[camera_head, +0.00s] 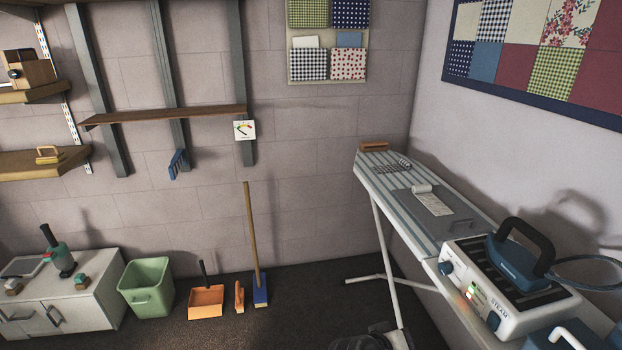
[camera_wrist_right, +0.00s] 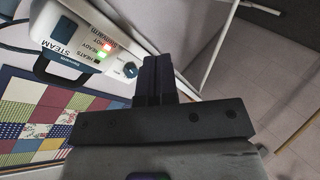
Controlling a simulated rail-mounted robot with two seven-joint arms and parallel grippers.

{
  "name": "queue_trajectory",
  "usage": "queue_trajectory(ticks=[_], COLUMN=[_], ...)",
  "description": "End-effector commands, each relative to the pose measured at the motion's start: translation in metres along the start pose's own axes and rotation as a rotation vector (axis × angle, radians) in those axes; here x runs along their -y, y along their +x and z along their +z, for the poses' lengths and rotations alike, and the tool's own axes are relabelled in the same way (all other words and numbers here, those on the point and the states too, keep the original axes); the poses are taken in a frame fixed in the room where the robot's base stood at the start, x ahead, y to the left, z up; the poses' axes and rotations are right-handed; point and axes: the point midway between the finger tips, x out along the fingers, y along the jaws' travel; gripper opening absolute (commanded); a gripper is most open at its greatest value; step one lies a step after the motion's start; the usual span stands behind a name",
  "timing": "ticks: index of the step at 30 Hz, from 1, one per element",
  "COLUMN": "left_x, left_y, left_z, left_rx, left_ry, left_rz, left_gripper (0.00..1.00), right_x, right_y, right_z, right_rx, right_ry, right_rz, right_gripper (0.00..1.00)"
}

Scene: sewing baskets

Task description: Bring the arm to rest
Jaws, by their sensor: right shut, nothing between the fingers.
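My right gripper (camera_wrist_right: 156,76) shows in the right wrist view. Its two dark fingers are together, with nothing between them. Beyond the fingers, in the same view, is the white steam station (camera_wrist_right: 100,35) with a lit red and green panel; the fingertips appear apart from it, though the distance is hard to judge. In the head view the steam station (camera_head: 505,298) stands at the right, with a dark blue iron (camera_head: 518,262) on top. My left gripper shows in neither view.
A striped ironing board (camera_head: 395,195) on white legs stands beside the steam station. A green bin (camera_head: 147,287), an orange dustpan (camera_head: 206,301) and a broom (camera_head: 252,240) stand along the wall. A low white cabinet (camera_head: 65,310) is at left. A patchwork quilt (camera_wrist_right: 50,115) hangs on the wall.

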Motion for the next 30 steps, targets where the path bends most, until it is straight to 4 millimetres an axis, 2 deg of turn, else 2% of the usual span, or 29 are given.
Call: queue_trajectory(ticks=[4, 8, 10, 12, 15, 21, 24, 30], left_x=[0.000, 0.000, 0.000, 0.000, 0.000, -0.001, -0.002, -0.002], left_y=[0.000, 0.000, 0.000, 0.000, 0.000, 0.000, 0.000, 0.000], left_z=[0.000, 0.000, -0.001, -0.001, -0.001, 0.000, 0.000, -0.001], left_rx=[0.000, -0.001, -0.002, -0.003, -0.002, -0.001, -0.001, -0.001], left_ry=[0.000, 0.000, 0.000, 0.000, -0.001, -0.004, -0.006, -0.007], left_rz=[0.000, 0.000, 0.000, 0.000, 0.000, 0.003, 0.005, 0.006], left_gripper=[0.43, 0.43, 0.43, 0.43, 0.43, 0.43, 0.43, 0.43], right_x=[-0.011, -0.010, -0.007, -0.003, 0.003, 0.013, 0.022, 0.033], right_y=[-0.022, -0.039, -0.049, -0.058, -0.065, -0.058, -0.053, -0.054], right_z=[-0.012, 0.012, 0.042, 0.081, 0.135, 0.239, 0.281, 0.352], right_rx=[-0.141, -0.235, -0.270, -0.284, -0.265, -0.122, -0.036, 0.104], right_ry=[0.207, 0.300, 0.316, 0.303, 0.265, 0.163, 0.109, 0.021], right_rz=[-0.304, -0.559, -0.689, -0.795, -0.880, -0.889, -0.888, -0.898], right_gripper=[0.00, 0.00, 0.00, 0.00, 0.00, 0.00, 0.00, 0.00])
